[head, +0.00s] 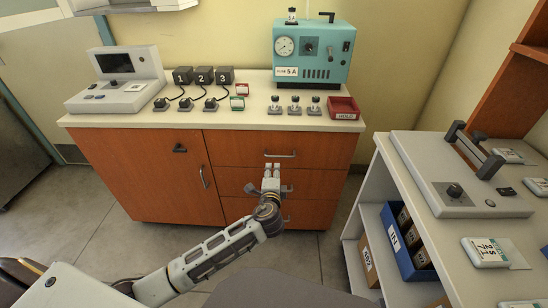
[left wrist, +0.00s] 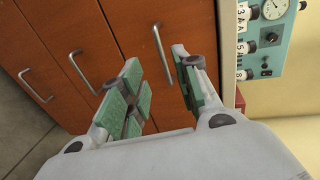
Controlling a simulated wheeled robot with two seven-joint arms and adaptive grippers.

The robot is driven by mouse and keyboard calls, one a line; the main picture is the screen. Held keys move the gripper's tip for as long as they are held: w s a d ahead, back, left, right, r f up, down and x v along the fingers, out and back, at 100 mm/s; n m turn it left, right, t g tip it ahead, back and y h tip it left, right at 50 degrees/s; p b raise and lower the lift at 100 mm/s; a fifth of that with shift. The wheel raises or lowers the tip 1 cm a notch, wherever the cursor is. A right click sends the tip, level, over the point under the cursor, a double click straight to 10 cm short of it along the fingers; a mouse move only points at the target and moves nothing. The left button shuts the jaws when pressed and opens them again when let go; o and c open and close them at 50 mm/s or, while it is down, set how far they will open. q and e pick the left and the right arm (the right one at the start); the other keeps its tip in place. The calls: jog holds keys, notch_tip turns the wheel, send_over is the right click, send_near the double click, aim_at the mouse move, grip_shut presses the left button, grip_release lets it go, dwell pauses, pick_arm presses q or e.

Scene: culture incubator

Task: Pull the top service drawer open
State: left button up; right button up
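The top service drawer (head: 238,146) is the uppermost orange-brown front on the right of the cabinet, and it looks shut. Its silver bar handle (head: 281,155) shows just beyond my left gripper (head: 272,168). In the left wrist view, the same handle (left wrist: 162,47) appears in the gap between the fingertips, slightly ahead of them; I cannot tell whether they touch it. My left gripper (left wrist: 160,68) is open, with green pads on both fingers and nothing held. My right gripper is not in view.
Lower drawer handles (left wrist: 83,72) sit below the top one. The counter (head: 230,119) carries a teal device (head: 313,54), a console (head: 120,85) and small vials. A white shelf unit (head: 388,185) stands close on the right. Open floor (head: 110,215) lies at left.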

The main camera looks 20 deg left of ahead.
aim_at(274, 156)
pick_arm(q)
jog(key=b+x, duration=0.2)
jog(key=x, duration=1)
jog(key=shift+w, duration=0.1)
jog(key=shift+w+a+f, duration=0.1)
jog(key=shift+w, duration=0.1)
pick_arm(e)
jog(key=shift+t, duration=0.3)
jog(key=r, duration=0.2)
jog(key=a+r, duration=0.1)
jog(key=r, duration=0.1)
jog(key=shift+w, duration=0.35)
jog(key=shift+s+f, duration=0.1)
pick_arm(q)
grip_shut()
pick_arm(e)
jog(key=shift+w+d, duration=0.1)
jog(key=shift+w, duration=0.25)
